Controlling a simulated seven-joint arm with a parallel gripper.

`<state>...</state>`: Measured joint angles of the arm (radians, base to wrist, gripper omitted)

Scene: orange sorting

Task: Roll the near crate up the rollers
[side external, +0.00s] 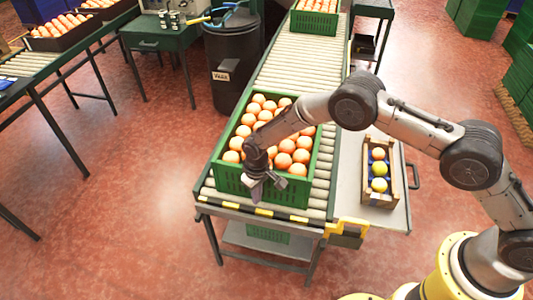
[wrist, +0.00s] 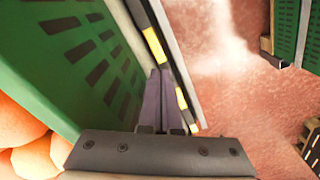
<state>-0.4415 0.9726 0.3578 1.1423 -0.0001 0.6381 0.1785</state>
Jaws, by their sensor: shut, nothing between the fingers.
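The near crate (side external: 226,182) is green, slotted and full of oranges. It sits at the near end of the roller conveyor (side external: 290,65). My gripper (side external: 258,192) is at the crate's near wall, pointing down. In the wrist view, the crate's green wall (wrist: 68,55) fills the left side, with oranges at the lower left. My gripper's fingers (wrist: 160,95) are shut together beside that wall, with nothing between them. I cannot tell whether they touch the wall. The bare rollers run from behind the crate to a far green crate (side external: 315,20).
A side shelf with a small wooden box (side external: 379,190) of fruit is right of the conveyor. A black bin (side external: 232,60) stands left of it. Yellow-marked edging (side external: 264,212) lines the conveyor's near end. The rollers between the two crates are clear.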

